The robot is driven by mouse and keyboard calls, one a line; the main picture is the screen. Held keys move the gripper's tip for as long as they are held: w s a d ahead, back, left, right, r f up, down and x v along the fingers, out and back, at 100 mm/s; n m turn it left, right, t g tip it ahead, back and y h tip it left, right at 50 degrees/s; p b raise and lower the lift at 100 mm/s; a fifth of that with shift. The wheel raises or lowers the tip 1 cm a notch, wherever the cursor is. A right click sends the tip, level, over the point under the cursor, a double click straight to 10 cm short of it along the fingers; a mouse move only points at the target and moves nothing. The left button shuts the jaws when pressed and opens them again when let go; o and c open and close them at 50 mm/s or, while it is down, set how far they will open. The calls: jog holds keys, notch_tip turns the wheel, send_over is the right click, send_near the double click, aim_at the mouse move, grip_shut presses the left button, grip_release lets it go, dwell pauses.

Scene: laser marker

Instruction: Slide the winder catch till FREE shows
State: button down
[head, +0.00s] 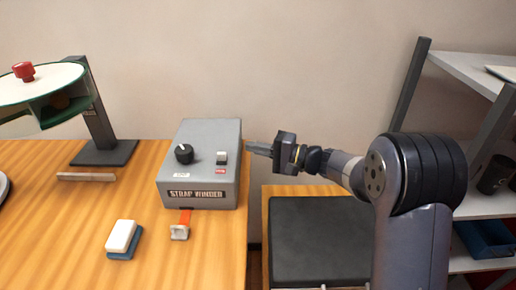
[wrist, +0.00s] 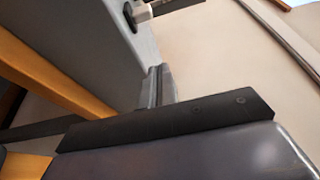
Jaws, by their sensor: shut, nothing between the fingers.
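The grey strap winder box (head: 210,136) stands on the wooden bench with "STRAP WINDER" on its front. A pale catch (head: 222,157) sits at the right of its sloped top, with a small red label (head: 220,171) below it, too small to read. A black knob (head: 184,153) is to the left of the catch. My gripper (head: 253,147) is shut and empty, just right of the box and pointing left at it. The shut fingers also show in the wrist view (wrist: 157,86), near the grey box side (wrist: 85,40). I cannot tell whether they touch it.
A white and blue block (head: 122,238) lies front left. A green-rimmed round reel (head: 45,85) on a dark stand is at the left. A shelf rack (head: 470,70) stands right.

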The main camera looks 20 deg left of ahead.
aim_at(231, 169)
jog(key=a+p, duration=0.1)
jog(key=a, duration=0.5)
jog(key=shift+a+r, duration=0.1)
jog(key=shift+s+a, duration=0.15)
jog(key=shift+s, duration=0.05)
jog(key=shift+s+d+p, duration=0.15)
jog(key=shift+s+d, duration=0.1)
jog(key=shift+s, duration=0.3)
jog(key=shift+s+d+p, duration=0.15)
jog(key=shift+s+d, duration=0.05)
jog(key=shift+s, duration=0.3)
jog(key=shift+s+d, duration=0.15)
jog(key=shift+s, duration=0.45)
jog(key=shift+s, duration=0.1)
jog(key=shift+s+d+f+b, duration=0.15)
jog(key=shift+s+f+b, duration=0.15)
jog(key=shift+b, duration=0.25)
jog(key=shift+s+d+r+b, duration=0.1)
jog(key=shift+s+d+b, duration=0.15)
jog(key=shift+s+b, duration=0.4)
jog(key=shift+s+d+r+b, duration=0.1)
jog(key=shift+s+d+b, duration=0.2)
jog(key=shift+s, duration=0.5)
jog(key=shift+a, duration=0.1)
